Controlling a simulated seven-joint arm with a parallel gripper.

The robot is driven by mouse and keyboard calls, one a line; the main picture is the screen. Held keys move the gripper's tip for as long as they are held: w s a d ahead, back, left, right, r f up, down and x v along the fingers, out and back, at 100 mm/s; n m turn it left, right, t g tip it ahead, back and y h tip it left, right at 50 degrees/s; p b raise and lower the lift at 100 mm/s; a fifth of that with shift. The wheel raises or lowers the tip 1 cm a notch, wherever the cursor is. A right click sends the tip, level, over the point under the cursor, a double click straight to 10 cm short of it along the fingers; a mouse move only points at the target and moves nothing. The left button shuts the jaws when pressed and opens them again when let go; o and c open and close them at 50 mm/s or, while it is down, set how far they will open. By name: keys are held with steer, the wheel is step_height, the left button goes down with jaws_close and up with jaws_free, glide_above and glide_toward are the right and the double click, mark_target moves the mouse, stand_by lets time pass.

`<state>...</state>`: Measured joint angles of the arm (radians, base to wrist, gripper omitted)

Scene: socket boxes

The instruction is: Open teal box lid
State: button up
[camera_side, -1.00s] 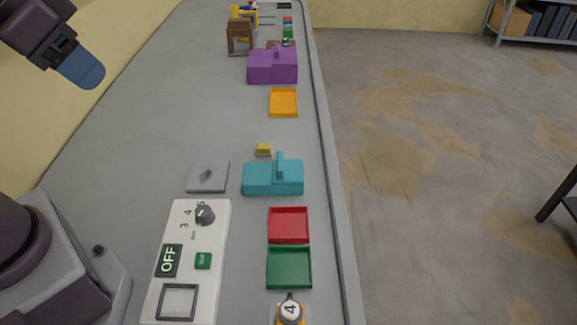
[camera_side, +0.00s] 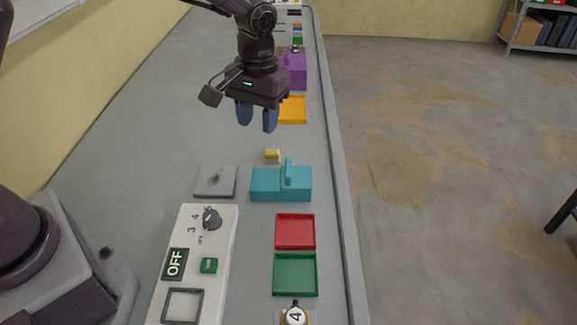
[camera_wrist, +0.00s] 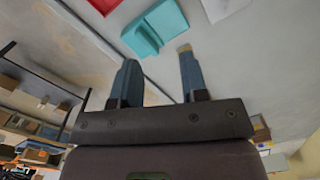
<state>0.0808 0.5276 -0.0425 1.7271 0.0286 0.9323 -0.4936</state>
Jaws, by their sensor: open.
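The teal box (camera_side: 268,184) stands on the grey bench in the middle of the side view, its lid on with an upright handle (camera_side: 288,173). My gripper (camera_side: 257,128) is open and empty, fingers pointing down, held above the bench beyond the teal box. It touches nothing that I can see. In the wrist view the teal box (camera_wrist: 160,27) shows near the top, ahead of my gripper (camera_wrist: 157,75) and apart from it.
A small yellow block (camera_side: 272,156) lies just behind the teal box. Red (camera_side: 295,232) and green (camera_side: 295,274) trays stand in front, an orange tray (camera_side: 293,110) and purple box (camera_side: 293,72) behind. A white control panel (camera_side: 193,262) and grey plate (camera_side: 216,181) lie left.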

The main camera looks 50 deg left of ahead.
steer(key=n, duration=0.2)
glide_above(288, 166)
steer(key=s, duration=0.2)
step_height(288, 166, down, 4)
steer(key=w+r+n, duration=0.1)
steer(key=w+n, duration=0.1)
steer(key=n, duration=0.1)
steer(key=shift+t, duration=0.3)
step_height(288, 166, down, 12)
steer(key=shift+f, duration=0.1)
jaws_close()
